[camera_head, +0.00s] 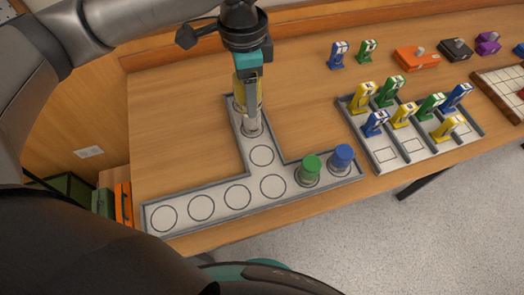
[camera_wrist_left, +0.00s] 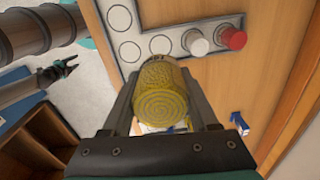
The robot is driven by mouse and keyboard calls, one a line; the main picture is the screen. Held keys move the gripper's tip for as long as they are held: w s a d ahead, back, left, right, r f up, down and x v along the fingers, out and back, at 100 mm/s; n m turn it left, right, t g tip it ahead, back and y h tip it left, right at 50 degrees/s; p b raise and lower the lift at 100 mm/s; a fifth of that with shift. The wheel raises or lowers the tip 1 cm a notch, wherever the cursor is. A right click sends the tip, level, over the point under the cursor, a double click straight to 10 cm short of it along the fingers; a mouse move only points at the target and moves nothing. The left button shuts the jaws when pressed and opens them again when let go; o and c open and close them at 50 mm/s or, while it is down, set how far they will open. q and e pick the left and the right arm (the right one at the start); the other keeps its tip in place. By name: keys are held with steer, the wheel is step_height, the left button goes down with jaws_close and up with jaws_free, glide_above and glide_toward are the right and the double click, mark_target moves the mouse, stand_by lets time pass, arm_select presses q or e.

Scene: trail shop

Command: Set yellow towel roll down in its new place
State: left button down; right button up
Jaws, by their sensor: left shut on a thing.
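A green roll (camera_head: 309,168) and a blue roll (camera_head: 341,157) stand at the bar's right end. My right gripper (camera_wrist_left: 66,66) is small in the left wrist view, open and empty.
Several circles on the tray are bare, including the bar's left part. A compartment tray (camera_head: 385,157) with yellow, green and blue items stands to the right. An orange box (camera_head: 415,58) and a dark box (camera_head: 456,49) lie behind it. Wood is clear left of the stem.

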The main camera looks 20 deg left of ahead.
arm_select(q)
steer(key=shift+w+d+m, duration=0.2)
steer(key=shift+m, duration=0.8)
steer(key=m, duration=0.2)
steer(key=m+p, duration=0.1)
steer(key=shift+w+d+f, duration=0.3)
steer(key=m, duration=0.3)
steer(key=f+m+p, duration=0.1)
steer(key=m, duration=0.1)
steer(key=shift+w+d, duration=0.3)
steer(key=shift+d, duration=0.05)
steer(key=m, duration=0.4)
steer(key=b, duration=0.2)
glide_above(262, 156)
step_height(262, 156, down, 17)
steer(key=shift+r, duration=0.15)
steer(key=shift+f+b, duration=0.65)
steer(key=shift+f, duration=1.45)
arm_select(e)
steer(key=shift+w+d+f, duration=0.1)
steer(key=shift+w+f, duration=0.05)
steer(key=shift+f, duration=0.35)
